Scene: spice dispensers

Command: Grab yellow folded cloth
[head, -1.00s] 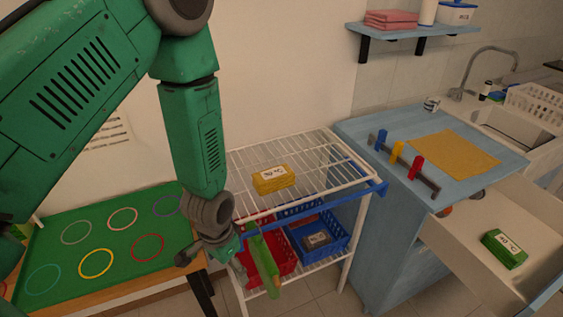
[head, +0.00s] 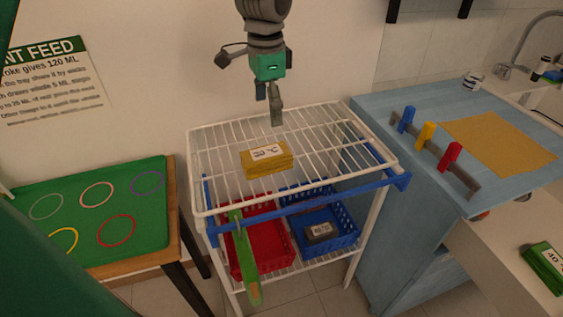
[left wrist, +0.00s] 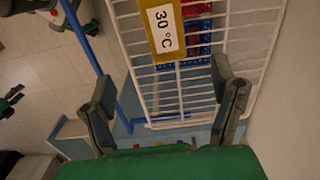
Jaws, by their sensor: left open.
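The yellow folded cloth (head: 266,161) lies on the white wire top shelf of the rack, with a white label on its upper face. My left gripper (head: 268,108) hangs over the back part of the shelf, behind and above the cloth, apart from it. In the left wrist view the yellow cloth (left wrist: 164,30) shows at the top, its label reading 30 °C. My left gripper (left wrist: 168,90) is open there, its two fingers wide apart, with only shelf wires between them.
The wire rack (head: 206,205) has a blue rail along its front and a red basket (head: 262,245) and blue basket (head: 348,233) below. A green board (head: 80,215) stands left. A blue counter (head: 385,110) with coloured clips (head: 426,135) stands right.

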